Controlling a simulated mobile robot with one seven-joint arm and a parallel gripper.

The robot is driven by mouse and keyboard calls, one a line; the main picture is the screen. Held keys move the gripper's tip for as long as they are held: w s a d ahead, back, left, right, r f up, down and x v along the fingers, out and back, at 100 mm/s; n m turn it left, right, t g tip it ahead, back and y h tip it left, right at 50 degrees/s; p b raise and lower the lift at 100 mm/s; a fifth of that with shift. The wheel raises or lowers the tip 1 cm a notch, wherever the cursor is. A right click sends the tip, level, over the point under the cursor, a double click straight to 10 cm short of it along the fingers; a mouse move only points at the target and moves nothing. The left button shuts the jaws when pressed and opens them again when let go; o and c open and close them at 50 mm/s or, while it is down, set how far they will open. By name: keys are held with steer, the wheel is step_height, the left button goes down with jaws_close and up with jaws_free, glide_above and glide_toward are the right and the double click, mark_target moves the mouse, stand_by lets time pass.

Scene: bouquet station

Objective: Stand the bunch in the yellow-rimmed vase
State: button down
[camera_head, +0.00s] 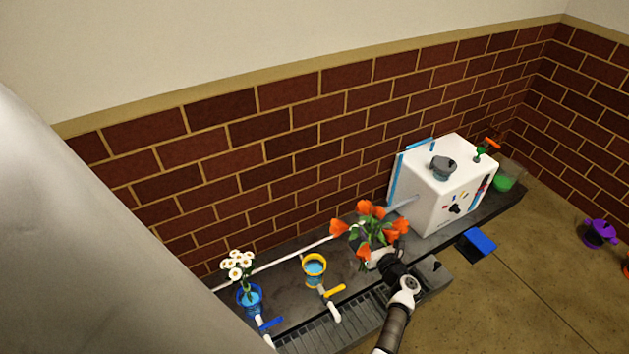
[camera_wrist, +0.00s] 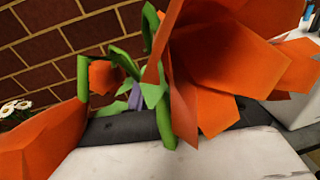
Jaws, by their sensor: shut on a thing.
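The bunch is several orange flowers with green stems (camera_head: 368,232). It shows large in the wrist view (camera_wrist: 215,65), where petals hide much of the scene. My gripper (camera_head: 382,259) is shut on the bunch and holds it upright over the dark counter, right of the yellow-rimmed vase. The stem ends are hidden by the gripper. The yellow-rimmed vase (camera_head: 314,268) stands on the counter with blue water inside, apart from the bunch. I cannot make it out in the wrist view.
A blue vase (camera_head: 249,297) with white flowers stands at the left. A white box-shaped machine (camera_head: 445,187) stands on the counter at the right. A yellow-handled tap (camera_head: 332,296) and a blue-handled tap (camera_head: 265,327) are at the front. A grated drain (camera_head: 345,318) runs along the front edge.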

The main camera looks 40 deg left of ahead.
steer(key=s+a+n+g+y, duration=0.1)
steer(key=s+a+n+g, duration=0.25)
steer(key=a, duration=0.55)
steer(key=s+a+n+g+y, duration=0.1)
steer(key=s+a+n+g, duration=0.2)
steer(key=a, duration=0.6)
step_height(320, 180, down, 16)
steer(key=m+g+b, duration=0.1)
steer(key=b, duration=1.4)
steer(key=shift+d+f+b, duration=0.15)
steer(key=shift+d+b, duration=0.05)
steer(key=shift+b, duration=0.2)
steer(key=shift+s+f+b, duration=0.1)
steer(key=shift+f+b, duration=0.4)
steer(key=c, duration=1.2)
jaws_free()
steer(key=shift+s+f, duration=0.1)
steer(key=shift+d+f, duration=0.1)
steer(key=shift+d, duration=0.05)
